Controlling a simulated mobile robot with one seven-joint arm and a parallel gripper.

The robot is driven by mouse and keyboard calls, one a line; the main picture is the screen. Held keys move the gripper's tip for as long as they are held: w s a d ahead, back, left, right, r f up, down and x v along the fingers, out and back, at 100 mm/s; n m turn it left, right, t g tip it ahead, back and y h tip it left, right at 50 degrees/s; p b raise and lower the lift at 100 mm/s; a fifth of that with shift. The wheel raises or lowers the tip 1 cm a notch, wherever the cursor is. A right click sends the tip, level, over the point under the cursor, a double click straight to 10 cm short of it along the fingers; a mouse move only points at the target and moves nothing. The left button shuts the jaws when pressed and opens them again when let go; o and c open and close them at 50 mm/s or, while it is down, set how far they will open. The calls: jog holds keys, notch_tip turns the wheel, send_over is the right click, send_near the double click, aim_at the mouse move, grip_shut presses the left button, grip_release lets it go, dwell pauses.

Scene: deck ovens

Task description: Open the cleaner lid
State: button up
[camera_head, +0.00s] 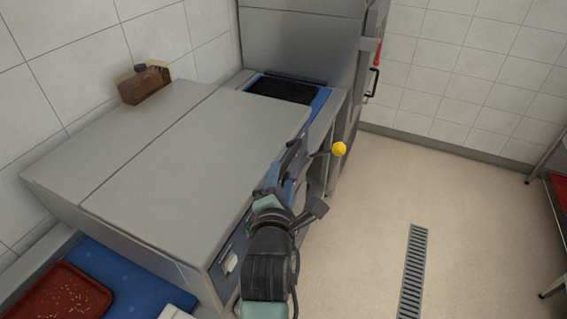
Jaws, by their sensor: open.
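The cleaner is a long grey metal machine along the left wall. Its large flat lid (195,155) lies level and looks closed. My gripper (284,170) is open at the lid's right front edge, reaching up from my arm at the bottom of the picture. A dark part near the fingertips may be a handle on the lid's edge; I cannot tell it from my fingers, nor whether they touch. A yellow ball knob (339,148) on a dark lever sticks out just right of my gripper.
A brown wooden-looking block (143,84) stands at the machine's back left, by the wall. A blue-edged opening (323,98) with a black surface lies beyond the lid. A red tray (58,297) sits at bottom left. The floor (375,215) at right, with a drain grate (413,270), is clear.

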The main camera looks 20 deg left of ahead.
jog(key=shift+x, duration=2.4)
grip_shut()
